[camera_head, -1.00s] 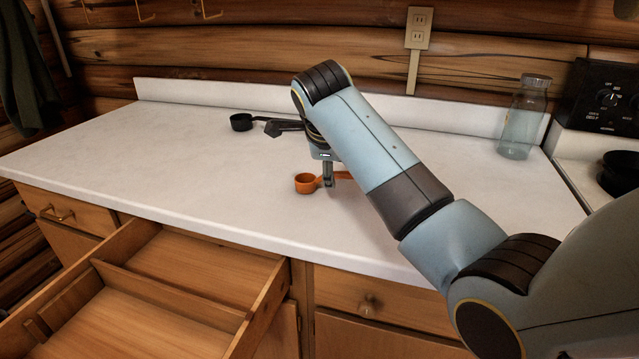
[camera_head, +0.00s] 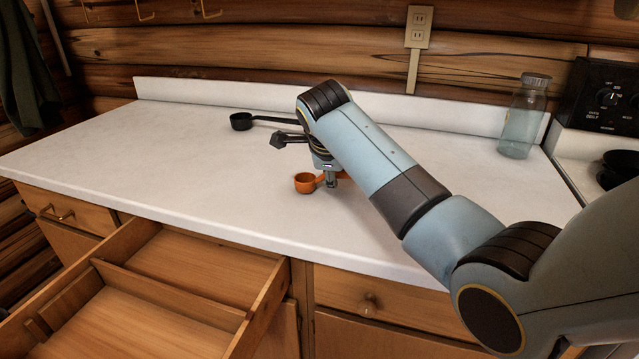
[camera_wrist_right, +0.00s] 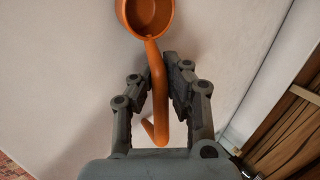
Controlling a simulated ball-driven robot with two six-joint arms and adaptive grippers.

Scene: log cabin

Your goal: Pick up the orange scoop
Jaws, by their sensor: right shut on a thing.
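The orange scoop (camera_head: 306,183) is on the white countertop near its front edge, with its bowl to the left of my right gripper (camera_head: 330,180). Part of its handle is hidden behind my right arm in the head view. In the right wrist view the orange scoop (camera_wrist_right: 150,18) has its bowl at the top, and its handle runs down between the fingers. My right gripper (camera_wrist_right: 166,92) is shut on that handle. I cannot tell whether the scoop is touching the counter. My left gripper is not in view.
A black scoop (camera_head: 241,121) lies farther back on the counter (camera_head: 150,160). A clear bottle (camera_head: 522,120) stands at the back right beside the stove (camera_head: 605,95). An empty, divided wooden drawer (camera_head: 190,280) is open below the counter. The counter's left side is clear.

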